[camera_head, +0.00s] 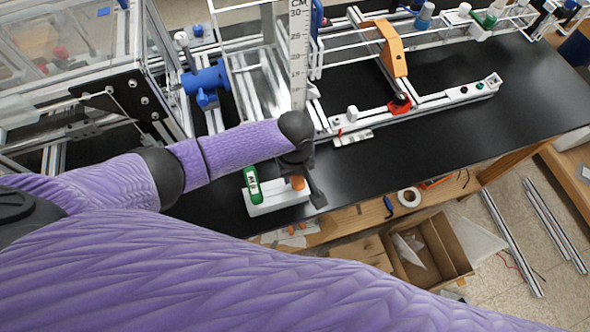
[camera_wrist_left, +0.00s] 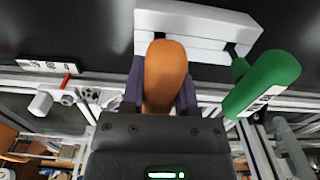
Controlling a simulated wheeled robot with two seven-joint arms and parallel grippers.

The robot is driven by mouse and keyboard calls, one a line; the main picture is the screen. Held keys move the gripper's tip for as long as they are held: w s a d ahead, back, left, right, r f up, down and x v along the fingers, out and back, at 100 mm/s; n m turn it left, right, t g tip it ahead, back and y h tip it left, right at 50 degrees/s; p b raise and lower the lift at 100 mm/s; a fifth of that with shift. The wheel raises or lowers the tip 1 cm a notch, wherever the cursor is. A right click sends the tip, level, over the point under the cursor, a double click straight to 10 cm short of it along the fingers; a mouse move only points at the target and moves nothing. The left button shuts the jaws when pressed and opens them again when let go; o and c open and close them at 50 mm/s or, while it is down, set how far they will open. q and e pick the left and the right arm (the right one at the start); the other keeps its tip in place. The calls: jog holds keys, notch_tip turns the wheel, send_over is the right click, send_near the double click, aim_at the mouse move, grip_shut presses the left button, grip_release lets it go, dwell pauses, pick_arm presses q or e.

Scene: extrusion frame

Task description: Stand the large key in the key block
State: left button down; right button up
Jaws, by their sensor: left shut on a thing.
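The white key block (camera_head: 278,199) lies near the front edge of the black bench. A green key (camera_head: 252,186) with a pale label stands at its left end. My left gripper (camera_head: 303,184) is over the block's right end, shut on an orange-handled key (camera_head: 297,183). In the left wrist view the orange handle (camera_wrist_left: 165,75) sits between the dark fingers, in front of the white block (camera_wrist_left: 195,30), with the green key (camera_wrist_left: 262,85) to the right. The orange key's lower part is hidden, so I cannot tell whether it is in a slot. My right gripper is out of view.
A ruler (camera_head: 299,50) and metal rails stand behind my left gripper. An orange bracket (camera_head: 392,50) is on a rail further right. The bench right of the block is clear. An open cardboard box (camera_head: 440,250) is below the bench.

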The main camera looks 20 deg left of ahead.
pick_arm(q)
jog(key=shift+f, duration=0.4)
jog(key=shift+c, duration=1.4)
grip_release()
jog(key=shift+r, duration=0.1)
